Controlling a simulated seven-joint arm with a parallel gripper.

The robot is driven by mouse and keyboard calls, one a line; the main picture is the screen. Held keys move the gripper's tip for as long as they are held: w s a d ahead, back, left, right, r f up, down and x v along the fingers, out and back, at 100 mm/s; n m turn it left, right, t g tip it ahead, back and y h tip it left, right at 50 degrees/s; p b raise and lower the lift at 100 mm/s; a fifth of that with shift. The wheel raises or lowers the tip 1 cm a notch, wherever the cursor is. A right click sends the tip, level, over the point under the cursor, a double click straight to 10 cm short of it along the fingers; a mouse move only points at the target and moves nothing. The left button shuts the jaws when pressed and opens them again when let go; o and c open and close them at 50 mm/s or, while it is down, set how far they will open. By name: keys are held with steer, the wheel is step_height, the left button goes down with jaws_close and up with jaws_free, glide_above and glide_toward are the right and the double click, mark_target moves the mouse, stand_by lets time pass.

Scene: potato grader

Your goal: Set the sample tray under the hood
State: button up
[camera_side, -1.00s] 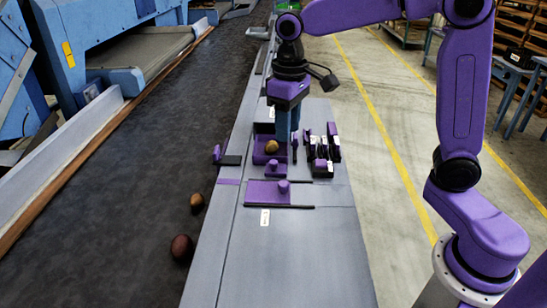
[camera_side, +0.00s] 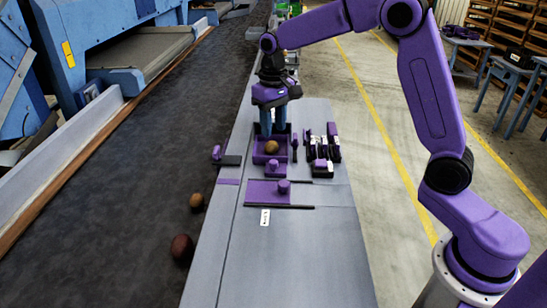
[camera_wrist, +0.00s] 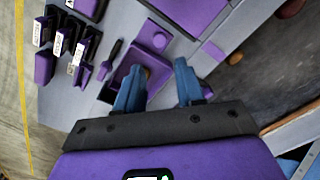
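A purple open tray-like box (camera_side: 258,158) with a brown potato (camera_side: 271,147) in it sits on the grey bench. In the wrist view the fingers (camera_wrist: 158,88) are apart with nothing gripped. I cannot tell which purple part is the hood.
A purple plate with a knob (camera_side: 262,191) lies nearer, edged by dark strips. Several dark and purple labelled holders (camera_side: 321,150) stand right of the box. The dark belt (camera_side: 130,190) with two potatoes runs left of the bench. The near bench (camera_side: 290,260) is clear.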

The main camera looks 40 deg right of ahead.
mark_target(273, 161)
step_height(273, 161, down, 11)
steer(key=shift+r, duration=0.15)
stand_by(0.4)
jaws_close()
steer(key=shift+w, duration=0.1)
